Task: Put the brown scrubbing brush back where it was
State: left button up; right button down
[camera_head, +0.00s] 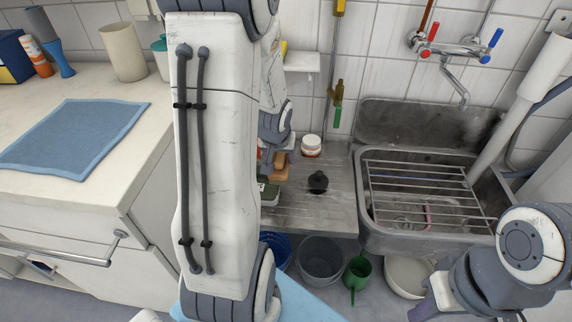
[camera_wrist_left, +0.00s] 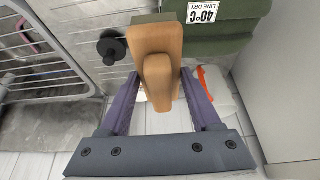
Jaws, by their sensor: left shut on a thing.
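The brown scrubbing brush (camera_wrist_left: 155,45) is a wooden block with a rounded wooden grip, seen close in the left wrist view. My left gripper (camera_wrist_left: 160,84) has its two purple fingers on either side of the grip, shut on it. In the head view a small part of the brush (camera_head: 281,166) shows beside my left arm, above the grey drainboard; my left gripper is mostly hidden behind that arm. Whether the brush touches the surface below it is unclear. My right gripper (camera_head: 432,304) is partly in view at the lower right, with its fingertips not clear.
A black plug (camera_head: 318,182) and a white-and-orange tub (camera_head: 311,145) stand on the drainboard (camera_head: 335,205). A dark green item with a care label (camera_wrist_left: 225,22) lies close to the brush. The sink with a wire rack (camera_head: 430,185) is to the right. Buckets stand below.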

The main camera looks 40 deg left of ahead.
pick_arm(q)
jog(key=shift+a+f, duration=0.2)
jog(key=shift+a, duration=0.15)
jog(key=w+a+p, duration=0.2)
jog(key=w, duration=0.1)
jog(key=w+p, duration=0.1)
jog(key=shift+w+a+r, duration=0.2)
jog(key=shift+a+r, duration=0.05)
jog(key=shift+a, duration=0.15)
jog(key=w+a, duration=0.7)
jog(key=w, duration=0.5)
notch_tip(320, 180, down, 12)
jog(key=shift+a+r, duration=0.15)
jog(key=shift+r, duration=0.05)
jog(key=shift+w+a+f, duration=0.1)
jog(key=shift+w+f, duration=0.1)
